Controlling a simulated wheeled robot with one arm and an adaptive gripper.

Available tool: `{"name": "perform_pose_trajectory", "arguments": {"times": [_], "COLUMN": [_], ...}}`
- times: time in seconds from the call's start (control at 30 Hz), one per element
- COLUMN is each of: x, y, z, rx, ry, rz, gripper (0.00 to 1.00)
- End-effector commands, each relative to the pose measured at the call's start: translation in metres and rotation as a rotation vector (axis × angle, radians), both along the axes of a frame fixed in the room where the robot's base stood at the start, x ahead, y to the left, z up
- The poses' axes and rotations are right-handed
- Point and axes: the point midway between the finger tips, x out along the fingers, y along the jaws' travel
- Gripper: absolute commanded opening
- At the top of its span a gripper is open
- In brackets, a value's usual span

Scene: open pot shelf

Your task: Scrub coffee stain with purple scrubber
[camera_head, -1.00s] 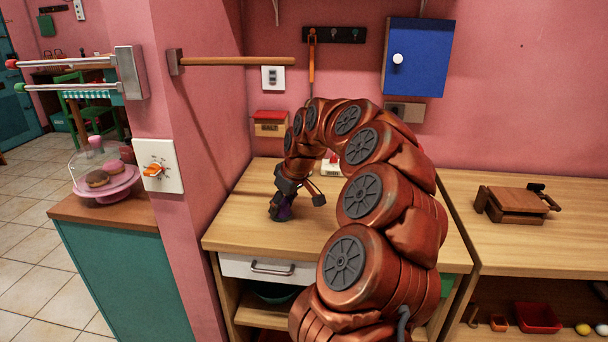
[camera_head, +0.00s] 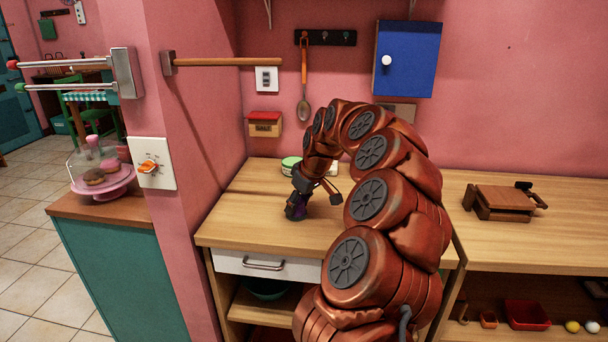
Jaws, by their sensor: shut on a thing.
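My gripper (camera_head: 297,200) is at the end of my copper-red arm, low over the wooden counter (camera_head: 245,222). It points down and is shut on the purple scrubber (camera_head: 295,213), a small dark purple piece that shows below the fingers. The scrubber is at or very near the counter top; I cannot tell whether it presses on it. No coffee stain is visible; the gripper and arm may hide it.
A salt box (camera_head: 264,125), a hanging spoon (camera_head: 304,108) and a blue cabinet (camera_head: 407,60) are on the wall. The counter's left part is clear. A wooden press (camera_head: 503,202) sits right.

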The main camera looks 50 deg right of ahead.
Motion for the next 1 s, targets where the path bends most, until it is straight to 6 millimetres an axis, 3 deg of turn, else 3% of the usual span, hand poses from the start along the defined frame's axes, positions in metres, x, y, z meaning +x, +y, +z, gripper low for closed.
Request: {"name": "perform_pose_trajectory", "arguments": {"times": [0.13, 0.7, 1.0], "x": [0.001, 0.002, 0.002], "y": [0.000, 0.003, 0.003], "z": [0.028, 0.076, 0.083], "rx": [-0.003, -0.001, -0.001], "ry": [-0.004, -0.001, -0.001], "rz": [0.001, 0.004, 0.005], "gripper": [0.14, 0.14, 0.14]}}
